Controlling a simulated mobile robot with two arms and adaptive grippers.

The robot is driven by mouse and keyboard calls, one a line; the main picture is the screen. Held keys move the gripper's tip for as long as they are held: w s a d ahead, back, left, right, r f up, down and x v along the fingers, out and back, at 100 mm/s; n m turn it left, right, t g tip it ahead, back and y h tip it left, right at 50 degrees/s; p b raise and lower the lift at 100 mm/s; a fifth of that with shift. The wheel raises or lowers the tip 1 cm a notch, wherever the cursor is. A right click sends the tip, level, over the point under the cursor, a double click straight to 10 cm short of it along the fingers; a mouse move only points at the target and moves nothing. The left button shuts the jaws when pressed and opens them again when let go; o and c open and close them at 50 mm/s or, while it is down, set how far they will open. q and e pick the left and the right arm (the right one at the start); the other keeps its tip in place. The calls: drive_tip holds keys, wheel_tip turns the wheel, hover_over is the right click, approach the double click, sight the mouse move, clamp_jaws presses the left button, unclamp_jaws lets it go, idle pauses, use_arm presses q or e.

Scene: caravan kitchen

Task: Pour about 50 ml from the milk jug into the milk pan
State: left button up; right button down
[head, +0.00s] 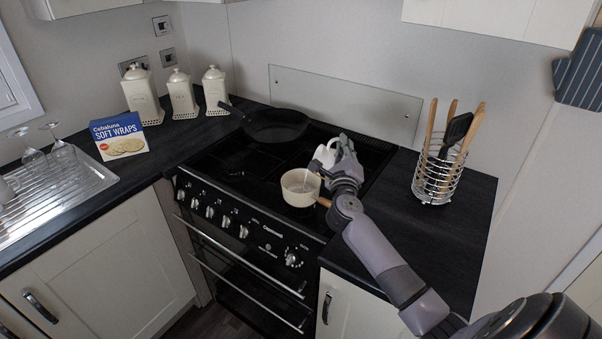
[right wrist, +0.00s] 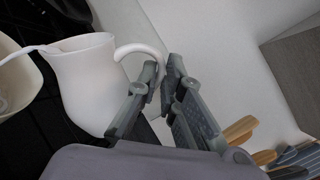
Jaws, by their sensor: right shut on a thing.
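The cream milk pan (head: 300,188) stands on the front right of the hob, its wooden handle (head: 323,201) pointing right towards my arm. My right gripper (head: 344,155) is shut on the handle of the white milk jug (head: 326,154), above and behind the pan. In the right wrist view the fingers (right wrist: 161,78) close around the handle of the jug (right wrist: 85,80). The jug is tilted with its spout towards the pan (right wrist: 18,85). A thin white stream runs from the spout to the pan. The milk level inside the jug is hidden. My left gripper is out of view.
A black frying pan (head: 272,126) sits at the back left of the hob. A wire utensil holder (head: 434,188) stands on the right worktop. Three canisters (head: 182,96) and a soft wraps box (head: 120,139) stand on the left worktop, near the glasses (head: 61,152) on the drainer.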

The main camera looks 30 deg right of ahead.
drive_tip(key=shift+w+a+r+n+p, duration=0.3)
drive_tip(key=shift+r+n, duration=0.2)
drive_tip(key=shift+n, duration=0.2)
idle(0.9)
drive_tip(key=f+m+b, duration=0.1)
drive_tip(key=s+d+f+m+b, duration=0.1)
drive_tip(key=f+m, duration=0.1)
drive_tip(key=shift+s+d, duration=0.15)
drive_tip(key=shift+d, duration=0.05)
drive_tip(key=shift+s+d+f+m, duration=0.1)
drive_tip(key=shift+d+f+m, duration=0.05)
drive_tip(key=shift+m, duration=0.65)
drive_tip(key=shift+s+d+f+m+g+h, duration=0.15)
drive_tip(key=shift+d+m+g, duration=0.1)
drive_tip(key=shift+m, duration=0.25)
drive_tip(key=shift+s+d+r+m+g+h, duration=0.1)
drive_tip(key=shift+d+m+g+h, duration=0.1)
drive_tip(key=shift+m, duration=0.3)
drive_tip(key=shift+s+d+f+m, duration=0.4)
drive_tip(key=shift+d+f+m, duration=0.1)
drive_tip(key=shift+m, duration=0.3)
